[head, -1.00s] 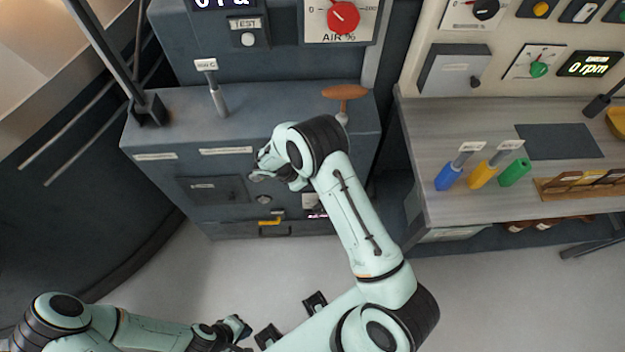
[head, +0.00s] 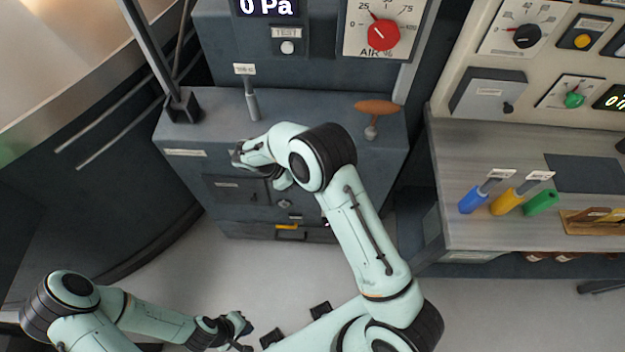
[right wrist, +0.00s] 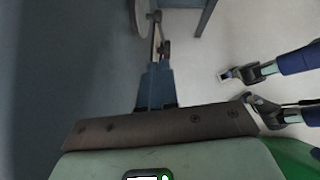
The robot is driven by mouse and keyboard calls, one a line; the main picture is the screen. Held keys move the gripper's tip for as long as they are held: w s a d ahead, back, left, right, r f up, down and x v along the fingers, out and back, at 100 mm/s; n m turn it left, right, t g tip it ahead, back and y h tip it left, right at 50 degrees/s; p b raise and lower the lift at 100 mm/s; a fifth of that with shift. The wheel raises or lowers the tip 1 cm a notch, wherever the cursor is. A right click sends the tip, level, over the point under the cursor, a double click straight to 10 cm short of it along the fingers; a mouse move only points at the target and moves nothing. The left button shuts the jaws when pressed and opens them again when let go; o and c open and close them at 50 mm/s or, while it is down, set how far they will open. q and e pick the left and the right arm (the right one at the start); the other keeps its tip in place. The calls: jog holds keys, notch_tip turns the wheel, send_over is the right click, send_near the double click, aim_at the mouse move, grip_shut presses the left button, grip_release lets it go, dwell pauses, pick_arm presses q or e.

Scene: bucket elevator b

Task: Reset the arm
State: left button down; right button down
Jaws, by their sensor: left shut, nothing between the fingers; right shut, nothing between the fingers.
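My right arm reaches up across the middle of the head view, its elbow at the lower right. Its wrist (head: 262,157) hangs in front of the dark blue-grey cabinet (head: 340,140). The right gripper's fingers are not clear there. In the right wrist view the right gripper (right wrist: 158,45) is shut and empty, pointing away over the floor. My left arm lies low at the lower left of the head view. Its gripper (head: 242,326) is small, shut and empty, above the pale floor and clear of the cabinet.
A labelled lever (head: 251,100) and an orange-handled knob (head: 377,108) rise from the cabinet's top ledge. A pressure display (head: 268,8) reads 0 Pa. A grey bench (head: 460,225) at right bears blue, yellow and green handles. Open floor (head: 180,275) lies in front.

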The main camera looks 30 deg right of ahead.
jog(key=s+a+f+m+g+y, duration=0.1)
jog(key=s+a+f+m+y, duration=0.25)
jog(key=s+f, duration=0.4)
jog(key=s+a+f+m+g+y, duration=0.1)
jog(key=s+a+f+m+y, duration=0.2)
jog(key=s+f+y, duration=0.35)
jog(key=s+a+f+m+t+y, duration=0.1)
jog(key=s+f+m+t, duration=0.3)
jog(key=s+m, duration=0.7)
jog(key=shift+s+a+m, duration=0.35)
jog(key=shift+s+a, duration=0.1)
jog(key=shift+a, duration=0.1)
jog(key=shift+s+d, duration=0.1)
